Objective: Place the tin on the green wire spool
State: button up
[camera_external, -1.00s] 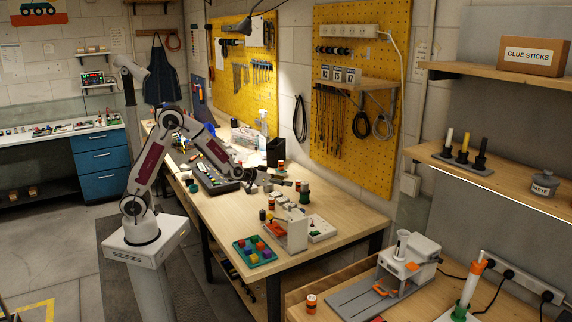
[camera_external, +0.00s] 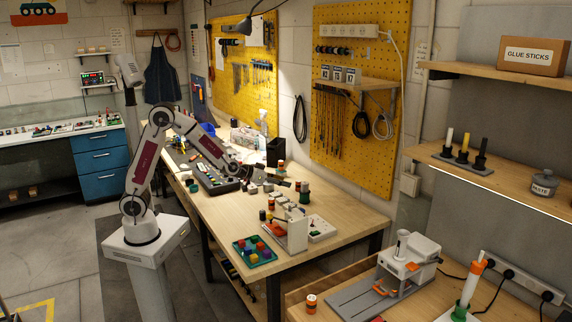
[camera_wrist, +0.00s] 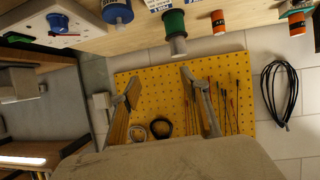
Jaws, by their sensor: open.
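A green wire spool (camera_wrist: 174,22) shows at the top of the wrist view, which looks upside down. A grey cylinder (camera_wrist: 178,46) is in line with its end; I cannot tell whether it is part of the spool or a separate tin. Small orange-banded cylinders (camera_wrist: 217,20) stand nearby, and I cannot tell which object is the tin. In the external view the green spool (camera_external: 304,196) stands on the bench near its back edge. My gripper (camera_wrist: 158,88) is open with nothing between its fingers. In the external view it (camera_external: 288,183) is just left of the spool.
A white box (camera_external: 321,229) lies to the right of the spool. A white bracket-like fixture (camera_external: 295,231) and a tray of coloured blocks (camera_external: 254,251) are in front. The yellow pegboard (camera_external: 350,90) rises behind the bench. Bare wood (camera_external: 358,215) lies at the right end.

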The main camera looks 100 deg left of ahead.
jog(key=s+d+r+m+h, duration=0.25)
jog(key=s+d, duration=0.25)
jog(key=d, duration=0.7)
jog(key=s+d+r+m+h, duration=0.2)
jog(key=s+d+r+h, duration=0.2)
jog(key=d, duration=0.7)
jog(key=s+d+f+m+g+h, duration=0.1)
jog(key=s+d, duration=0.4)
jog(key=s, duration=0.7)
jog(key=s+d+f+m+g, duration=0.1)
jog(key=s+d, duration=0.4)
jog(key=s, duration=0.7)
jog(key=m+g, duration=0.1)
jog(key=g, duration=0.1)
jog(key=shift+s+m+g+h, duration=0.2)
jog(key=shift+m+g+h, duration=0.1)
jog(key=shift+m+h, duration=0.05)
